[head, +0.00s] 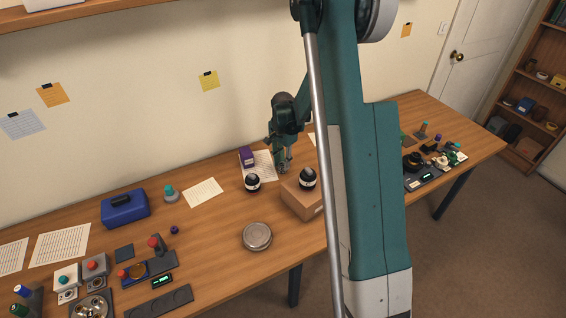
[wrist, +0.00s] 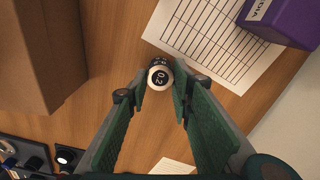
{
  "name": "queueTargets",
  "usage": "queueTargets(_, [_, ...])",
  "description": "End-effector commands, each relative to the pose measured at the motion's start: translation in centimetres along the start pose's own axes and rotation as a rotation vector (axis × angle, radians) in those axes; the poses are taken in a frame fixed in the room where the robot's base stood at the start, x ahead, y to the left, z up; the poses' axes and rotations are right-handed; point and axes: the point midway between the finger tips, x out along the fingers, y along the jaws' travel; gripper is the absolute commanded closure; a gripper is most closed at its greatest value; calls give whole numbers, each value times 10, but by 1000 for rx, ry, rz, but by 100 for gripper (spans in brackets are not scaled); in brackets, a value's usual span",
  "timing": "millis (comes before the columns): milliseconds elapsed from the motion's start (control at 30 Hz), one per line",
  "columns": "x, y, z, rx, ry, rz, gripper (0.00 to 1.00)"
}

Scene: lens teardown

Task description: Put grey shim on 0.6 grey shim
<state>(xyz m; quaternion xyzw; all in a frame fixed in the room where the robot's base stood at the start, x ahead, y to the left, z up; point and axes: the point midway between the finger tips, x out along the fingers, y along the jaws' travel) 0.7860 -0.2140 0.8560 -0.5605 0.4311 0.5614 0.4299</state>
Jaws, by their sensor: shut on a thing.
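My gripper (head: 282,167) hangs low over the table's back edge, behind the cardboard box. In the wrist view, my gripper (wrist: 163,92) has its two green fingers on either side of a small round piece (wrist: 159,77) and is shut on it. The piece is dark with a pale grey rim, and its end face is marked 0.2. More dark lettering shows just behind that face. I cannot tell whether the piece touches the table. I cannot pick out a shim marked 0.6 in either view.
A cardboard box (head: 301,203) with a dark round object (head: 308,177) on top stands close by; a similar dark object (head: 252,182) is left of it. A purple box (head: 246,157) and paper (wrist: 205,37) are near my gripper. A round tin (head: 257,236) stands in front.

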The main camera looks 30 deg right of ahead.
Motion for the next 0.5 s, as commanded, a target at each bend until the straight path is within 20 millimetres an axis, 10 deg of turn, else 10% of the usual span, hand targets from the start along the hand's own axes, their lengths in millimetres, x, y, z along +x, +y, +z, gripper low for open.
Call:
queueTargets(200, [2,0,0,0,0,0,62])
queueTargets(500, [2,0,0,0,0,0,62])
